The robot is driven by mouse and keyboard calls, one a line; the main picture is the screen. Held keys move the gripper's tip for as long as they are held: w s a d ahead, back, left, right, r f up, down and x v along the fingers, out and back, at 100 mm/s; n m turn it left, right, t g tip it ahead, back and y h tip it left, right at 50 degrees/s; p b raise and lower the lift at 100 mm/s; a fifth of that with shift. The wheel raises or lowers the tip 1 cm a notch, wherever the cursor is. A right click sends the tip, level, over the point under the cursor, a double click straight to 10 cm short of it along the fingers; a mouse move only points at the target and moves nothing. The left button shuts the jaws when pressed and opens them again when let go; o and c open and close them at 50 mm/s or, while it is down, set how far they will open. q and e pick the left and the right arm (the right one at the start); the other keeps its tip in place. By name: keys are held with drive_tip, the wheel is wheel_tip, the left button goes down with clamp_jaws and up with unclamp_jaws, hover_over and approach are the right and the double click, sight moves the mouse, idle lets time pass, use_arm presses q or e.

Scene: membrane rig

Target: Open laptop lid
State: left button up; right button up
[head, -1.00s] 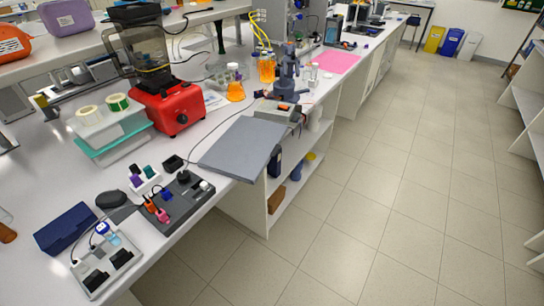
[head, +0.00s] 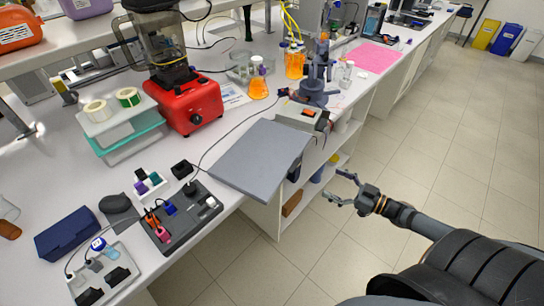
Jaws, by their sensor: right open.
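A grey laptop (head: 258,158) lies with its lid shut on the white bench, close to the front edge. One corner of it reaches to or past the edge. My right gripper (head: 340,188) comes in from the lower right, with its fingers spread open and empty. In the picture it is to the right of the laptop, over the floor side of the bench and apart from the laptop. My left gripper is not in view.
A dark board with plugs (head: 181,226) stands left of the laptop. A red blender base (head: 192,112) and a flask of orange liquid (head: 258,86) stand behind it. A grey device on a stand (head: 314,92) is at the back right. The floor (head: 445,150) is clear.

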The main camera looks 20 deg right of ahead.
drive_tip(key=w+a+r+y+b, duration=0.1)
drive_tip(key=w+a+b, duration=0.1)
drive_tip(key=w+a, duration=0.5)
drive_tip(key=shift+w+a+r+n+b, duration=0.3)
drive_tip(key=shift+w+a, duration=0.05)
drive_tip(key=shift+w, duration=0.55)
drive_tip(key=shift+c, duration=0.2)
